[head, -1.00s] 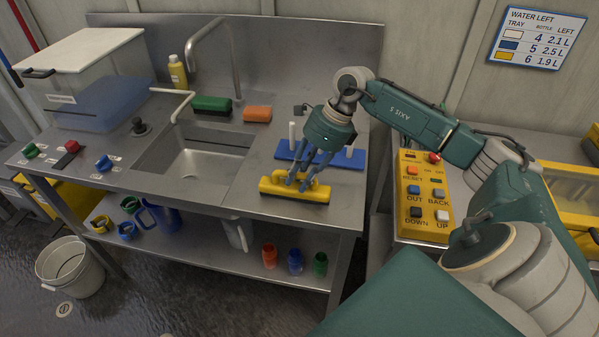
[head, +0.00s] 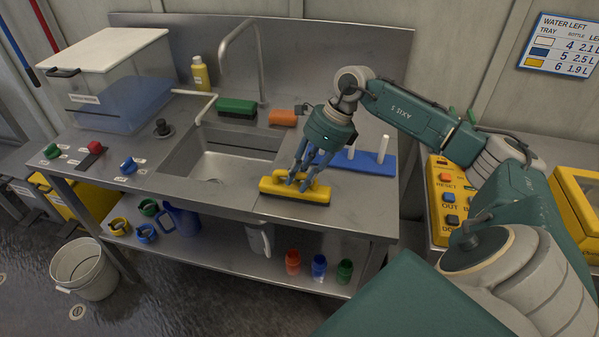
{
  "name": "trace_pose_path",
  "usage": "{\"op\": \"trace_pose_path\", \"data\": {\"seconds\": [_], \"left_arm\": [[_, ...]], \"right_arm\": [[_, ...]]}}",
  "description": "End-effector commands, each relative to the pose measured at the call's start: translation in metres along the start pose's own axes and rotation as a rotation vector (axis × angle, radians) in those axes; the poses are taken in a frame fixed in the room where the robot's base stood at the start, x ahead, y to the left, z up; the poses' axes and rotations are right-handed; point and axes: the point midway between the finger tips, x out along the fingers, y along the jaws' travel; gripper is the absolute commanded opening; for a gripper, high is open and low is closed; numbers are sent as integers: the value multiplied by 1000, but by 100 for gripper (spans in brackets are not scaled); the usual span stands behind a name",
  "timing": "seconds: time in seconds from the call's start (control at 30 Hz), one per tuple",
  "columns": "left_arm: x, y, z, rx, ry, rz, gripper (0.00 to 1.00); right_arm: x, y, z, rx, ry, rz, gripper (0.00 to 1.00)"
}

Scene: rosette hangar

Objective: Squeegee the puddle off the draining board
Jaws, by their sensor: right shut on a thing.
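The yellow squeegee (head: 275,187) with its dark lower edge sits low over the draining board (head: 350,208), near the front edge and just right of the sink (head: 228,172). My right gripper (head: 303,182) is shut on it from above, with its blue-grey fingers around the yellow handle. I cannot tell whether the dark edge touches the steel. No puddle can be made out on the board; part of it is hidden by the squeegee and gripper. My left gripper is not in view.
A blue base with white pegs (head: 375,163) stands right behind the gripper. A green brush (head: 237,108), an orange block (head: 283,118) and the tap (head: 261,75) are behind the sink. A yellow button panel (head: 440,205) stands to the right. A bucket (head: 85,275) is on the floor.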

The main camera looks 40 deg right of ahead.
Motion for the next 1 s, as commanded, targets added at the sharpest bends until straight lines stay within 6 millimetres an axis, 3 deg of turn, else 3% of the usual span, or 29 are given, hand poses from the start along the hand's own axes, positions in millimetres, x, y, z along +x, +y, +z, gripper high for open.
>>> {"op": "trace_pose_path", "data": {"seconds": [0.07,0.6,1.0], "left_arm": [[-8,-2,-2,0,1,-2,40],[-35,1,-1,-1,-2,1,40],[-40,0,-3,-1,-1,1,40]], "right_arm": [[-21,2,7,-2,-4,-6,2],[-68,9,16,7,-3,-7,2],[-78,11,18,10,-3,-6,2]]}}
